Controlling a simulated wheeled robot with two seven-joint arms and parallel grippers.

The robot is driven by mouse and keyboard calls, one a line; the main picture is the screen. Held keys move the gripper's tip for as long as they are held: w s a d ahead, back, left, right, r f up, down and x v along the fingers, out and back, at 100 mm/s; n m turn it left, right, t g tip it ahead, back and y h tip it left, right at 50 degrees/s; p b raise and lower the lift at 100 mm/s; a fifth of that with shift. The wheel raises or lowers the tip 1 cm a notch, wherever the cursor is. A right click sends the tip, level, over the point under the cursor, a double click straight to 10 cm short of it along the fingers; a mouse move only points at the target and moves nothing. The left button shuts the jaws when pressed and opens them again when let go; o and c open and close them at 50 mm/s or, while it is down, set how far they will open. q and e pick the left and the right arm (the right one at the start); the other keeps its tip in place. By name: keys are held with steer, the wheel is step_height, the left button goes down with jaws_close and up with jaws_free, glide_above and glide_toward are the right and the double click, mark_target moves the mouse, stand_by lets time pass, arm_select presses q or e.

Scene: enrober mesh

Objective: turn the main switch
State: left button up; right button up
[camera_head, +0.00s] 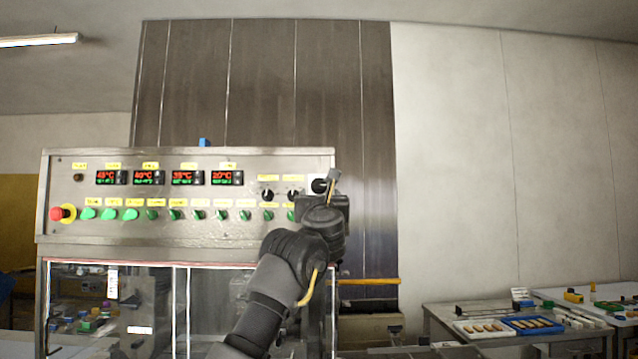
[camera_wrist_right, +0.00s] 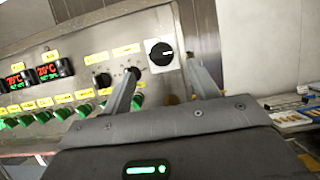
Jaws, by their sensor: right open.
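The main switch (camera_head: 319,186) is a black round knob at the upper right end of the steel control panel (camera_head: 200,161). In the right wrist view the main switch (camera_wrist_right: 162,54) shows on its white plate, its dark handle lying about crosswise. My right gripper (camera_head: 331,181) is in front of the panel's right end and partly covers the switch's surroundings. In the right wrist view its two fingers (camera_wrist_right: 162,70) are apart, one on each side of the knob in the picture, with nothing between them. I cannot tell whether they reach the knob. My left gripper is out of view.
Two smaller black knobs (camera_head: 267,194) sit left of the switch. A table with trays (camera_head: 531,324) stands at the lower right.

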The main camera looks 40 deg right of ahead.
mark_target(319, 185)
steer(key=p+x, duration=0.3)
steer(key=x, duration=0.5)
steer(key=shift+d+p, duration=0.15)
steer(key=shift+p, duration=0.15)
steer(key=shift+w, duration=0.1)
steer(key=c, duration=0.9)
steer(key=shift+c, duration=0.2)
